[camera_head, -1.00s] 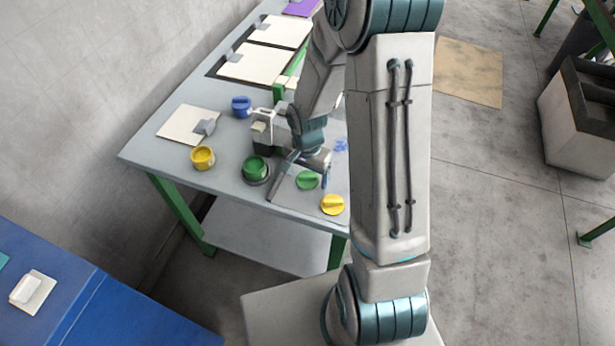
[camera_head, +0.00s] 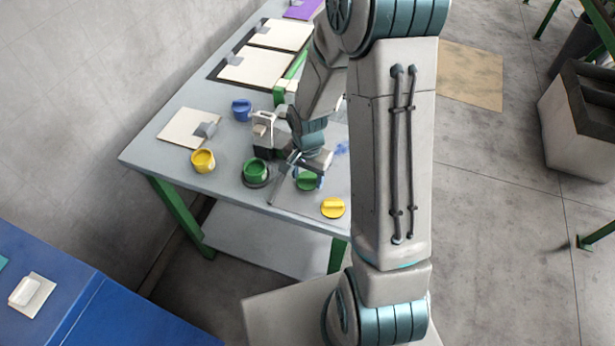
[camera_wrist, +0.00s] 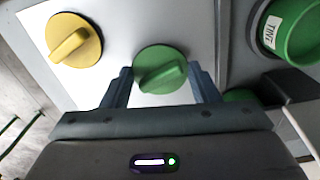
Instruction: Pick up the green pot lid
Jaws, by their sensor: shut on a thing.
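The green pot lid (camera_wrist: 150,62) is a round disc with a raised bar handle. It lies on a pale sheet on the table, and it also shows in the head view (camera_head: 307,183), partly covered by my gripper. My gripper (camera_wrist: 162,80) is over the lid, its two fingers on either side of the bar handle and shut on it. The lid appears flat at table level; whether it is lifted at all I cannot tell. The green pot (camera_head: 256,170) stands open just left of my gripper in the head view, and its labelled side shows in the wrist view (camera_wrist: 285,30).
A yellow lid (camera_head: 333,208) lies close by, nearer the table's front corner. An open yellow pot (camera_head: 203,160) and a blue pot (camera_head: 241,108) stand farther left. The grey table (camera_head: 235,200) has some free front edge.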

